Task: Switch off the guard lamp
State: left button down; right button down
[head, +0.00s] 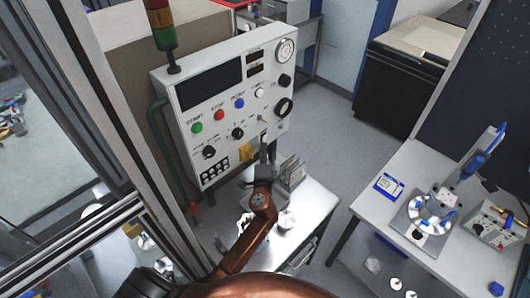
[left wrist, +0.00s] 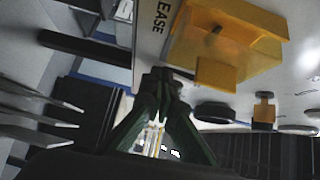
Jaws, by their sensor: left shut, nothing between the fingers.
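The control panel (head: 225,105) is a pale upright box with a dark display, a gauge, knobs and coloured buttons. Its small labels are too blurred to tell which control belongs to the guard lamp. A small toggle-like lever (head: 263,118) sits low on its right side. A yellow part (head: 247,152) is at the panel's lower edge; a yellow block also shows large in the left wrist view (left wrist: 228,40), beside lettering that reads "EASE". My left gripper (head: 265,152) is shut and empty, just in front of the panel's lower right. Its fingertips (left wrist: 160,78) lie left of and below the yellow block.
A red, amber and green stack light (head: 161,28) stands at the panel's upper left. A pale table (head: 318,205) with metal plates (head: 291,170) is below the panel. Another bench (head: 385,215) with instruments is at right. Open floor lies between them.

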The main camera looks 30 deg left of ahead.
pick_arm(q)
jog(key=shift+d, duration=0.4)
jog(key=w+d+f+b+v, duration=0.1)
jog(key=b+v, duration=0.2)
jog(key=v, duration=0.9)
jog(key=shift+s+d+f+b, duration=0.2)
jog(key=shift+d+f+b, duration=0.15)
jog(key=shift+d, duration=0.1)
